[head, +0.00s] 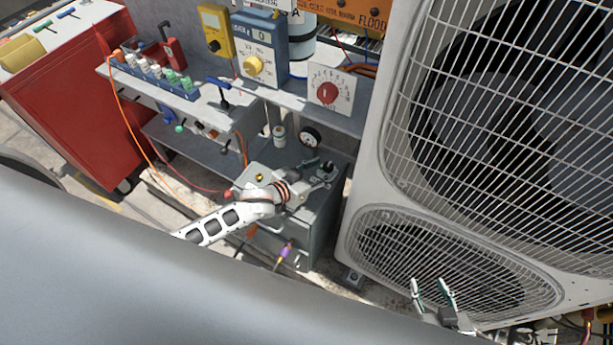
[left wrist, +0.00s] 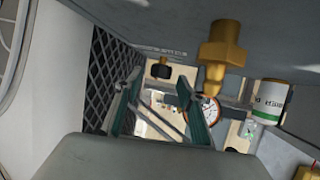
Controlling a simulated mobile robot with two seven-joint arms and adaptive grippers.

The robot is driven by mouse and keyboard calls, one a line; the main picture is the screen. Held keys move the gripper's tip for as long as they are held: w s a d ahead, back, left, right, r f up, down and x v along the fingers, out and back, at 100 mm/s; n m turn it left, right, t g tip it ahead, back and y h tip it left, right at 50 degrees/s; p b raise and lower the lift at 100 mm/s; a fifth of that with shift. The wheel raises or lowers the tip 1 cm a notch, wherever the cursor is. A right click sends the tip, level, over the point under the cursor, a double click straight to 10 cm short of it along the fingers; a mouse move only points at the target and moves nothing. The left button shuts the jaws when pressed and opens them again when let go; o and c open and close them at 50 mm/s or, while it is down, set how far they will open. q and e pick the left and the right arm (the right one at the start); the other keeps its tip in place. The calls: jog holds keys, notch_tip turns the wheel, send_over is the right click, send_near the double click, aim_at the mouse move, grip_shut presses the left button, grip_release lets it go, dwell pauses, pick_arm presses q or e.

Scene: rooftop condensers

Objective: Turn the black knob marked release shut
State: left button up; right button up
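A small black knob (head: 328,167) stands on top of the grey box (head: 325,222) in the head view. In the left wrist view the black knob (left wrist: 160,70) shows a brass-coloured part and appears between and beyond the fingertips. No release marking is readable. My left gripper (head: 314,174) is open, its teal-faced fingers close to the knob; I cannot tell whether they touch it. The fingers (left wrist: 158,80) are apart with nothing held. My right gripper (head: 431,289) is open and empty in front of the lower condenser grille.
A brass fitting (left wrist: 220,55) rises near the fingers in the left wrist view. A round gauge (head: 310,137) and a white jar (head: 279,136) are behind the box. The large condenser (head: 372,185) stands close on the right. A grey shelf with instruments is behind.

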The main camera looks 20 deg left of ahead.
pick_arm(q)
jog(key=v, duration=0.9)
jog(key=shift+s+r, duration=0.2)
jog(key=shift+s, duration=0.1)
